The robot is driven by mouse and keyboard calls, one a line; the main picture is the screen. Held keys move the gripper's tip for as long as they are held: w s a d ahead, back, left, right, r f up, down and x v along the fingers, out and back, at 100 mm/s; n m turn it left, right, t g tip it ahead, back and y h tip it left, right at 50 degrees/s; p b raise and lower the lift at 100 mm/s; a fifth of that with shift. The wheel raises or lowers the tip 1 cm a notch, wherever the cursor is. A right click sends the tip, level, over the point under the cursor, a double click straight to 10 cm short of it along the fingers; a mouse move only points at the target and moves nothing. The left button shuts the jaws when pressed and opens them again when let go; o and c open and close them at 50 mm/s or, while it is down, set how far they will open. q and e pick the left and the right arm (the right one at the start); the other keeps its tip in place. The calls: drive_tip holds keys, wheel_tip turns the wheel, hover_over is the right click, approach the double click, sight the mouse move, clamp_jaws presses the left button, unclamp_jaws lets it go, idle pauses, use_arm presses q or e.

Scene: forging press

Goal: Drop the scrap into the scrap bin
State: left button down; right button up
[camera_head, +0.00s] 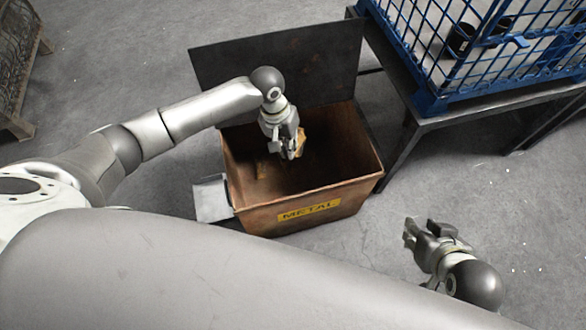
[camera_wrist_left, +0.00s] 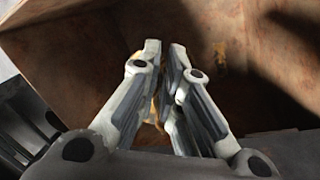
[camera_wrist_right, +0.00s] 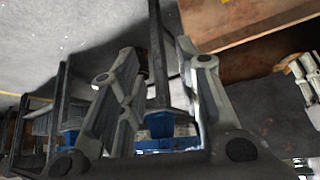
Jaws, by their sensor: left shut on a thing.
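The scrap bin (camera_head: 300,205) is a rusty brown open box with a yellow METAL label on its front and a dark raised panel behind it. My left gripper (camera_head: 291,152) points down over the bin's opening. It is shut on the scrap (camera_head: 302,142), a small yellowish-brown piece mostly hidden by the fingers. In the left wrist view the scrap (camera_wrist_left: 156,103) shows as a thin sliver between the fingers, with the bin's rusty walls around. My right gripper (camera_head: 422,233) is open and empty, right of the bin and apart from it.
A blue wire crate (camera_head: 470,50) stands on a dark table (camera_head: 470,112) at the upper right, with dark cylindrical parts inside. A rusty mesh container (camera_head: 20,60) stands at the far left. A small yellowish patch (camera_head: 262,168) shows inside the bin. The grey floor at right is clear.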

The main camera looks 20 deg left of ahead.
use_arm(q)
drive_tip(key=shift+f+b, duration=0.35)
use_arm(e)
drive_tip(key=shift+w+a+r+t, duration=0.15)
drive_tip(key=shift+w+t, duration=0.1)
drive_tip(key=shift+w, duration=0.2)
drive_tip(key=shift+w+a+r+t, duration=0.2)
drive_tip(key=shift+w, duration=0.3)
drive_tip(key=shift+w+a+r+t, duration=0.15)
drive_tip(key=shift+w+t, duration=0.1)
drive_tip(key=shift+w, duration=0.2)
use_arm(q)
drive_tip(key=c, duration=1.5)
unclamp_jaws()
drive_tip(key=r, duration=0.4)
drive_tip(key=a+r, duration=0.1)
drive_tip(key=r, duration=0.3)
drive_tip(key=a+r, duration=0.1)
drive_tip(key=r, duration=0.2)
drive_tip(key=shift+a+r, duration=0.2)
drive_tip(key=shift+r, duration=0.2)
